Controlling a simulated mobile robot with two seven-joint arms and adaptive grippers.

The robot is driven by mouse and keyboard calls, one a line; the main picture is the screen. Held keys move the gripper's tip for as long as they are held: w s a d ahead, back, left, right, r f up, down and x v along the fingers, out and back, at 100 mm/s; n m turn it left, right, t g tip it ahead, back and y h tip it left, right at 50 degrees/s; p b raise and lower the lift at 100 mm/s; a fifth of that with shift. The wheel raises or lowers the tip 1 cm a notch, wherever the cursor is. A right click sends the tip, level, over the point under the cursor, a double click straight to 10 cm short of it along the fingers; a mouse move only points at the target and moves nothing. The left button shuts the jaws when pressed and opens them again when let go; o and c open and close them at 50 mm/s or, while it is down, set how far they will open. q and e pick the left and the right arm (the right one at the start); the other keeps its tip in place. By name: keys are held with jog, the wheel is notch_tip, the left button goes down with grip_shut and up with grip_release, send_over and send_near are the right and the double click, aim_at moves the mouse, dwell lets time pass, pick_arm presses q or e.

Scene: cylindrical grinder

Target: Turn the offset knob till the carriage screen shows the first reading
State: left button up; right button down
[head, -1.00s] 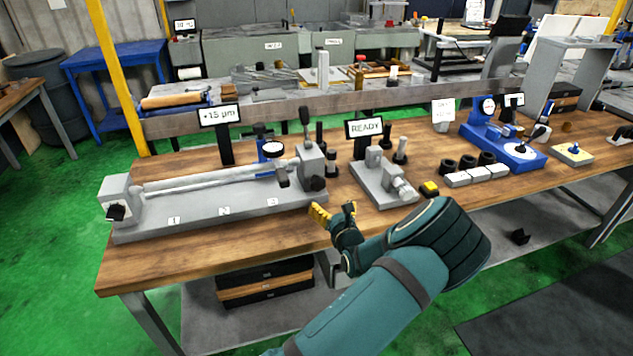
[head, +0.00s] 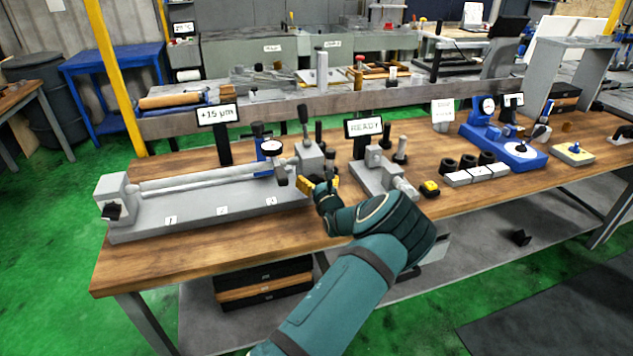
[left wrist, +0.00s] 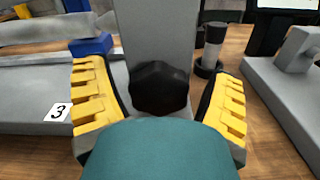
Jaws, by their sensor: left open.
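A dark faceted knob (left wrist: 160,88) sits on the front of the grey block (head: 310,158) at the right end of the long grey bench fixture (head: 200,208). My left gripper (head: 319,186) is open in front of that block. In the left wrist view its yellow-padded fingers (left wrist: 160,100) stand on either side of the knob, with gaps showing; I cannot tell whether they touch it. In the head view the gripper mostly hides the knob. The screen (head: 217,115) behind the fixture reads +15 µm. My right gripper is not in view.
A READY screen (head: 363,128) and a second grey fixture (head: 377,180) stand just right of the gripper. A dial gauge (head: 271,148) and an upright lever (head: 304,122) are close behind. Another dark knob (head: 112,211) is at the fixture's left end. Bare wood lies in front.

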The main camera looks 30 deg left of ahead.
pick_arm(q)
jog(key=c, duration=1.2)
jog(key=shift+n, duration=0.4)
jog(key=shift+s+n, duration=0.1)
jog(key=shift+n, duration=0.8)
jog(key=n, duration=0.2)
jog(key=shift+a+f+n, duration=0.1)
jog(key=shift+n, duration=0.3)
jog(key=shift+f+n+b, duration=0.1)
jog(key=shift+n+b, duration=0.55)
jog(key=shift+n, duration=0.55)
jog(key=shift+s+n+b, duration=0.1)
jog(key=shift+n+b, duration=0.9)
jog(key=shift+n, duration=0.5)
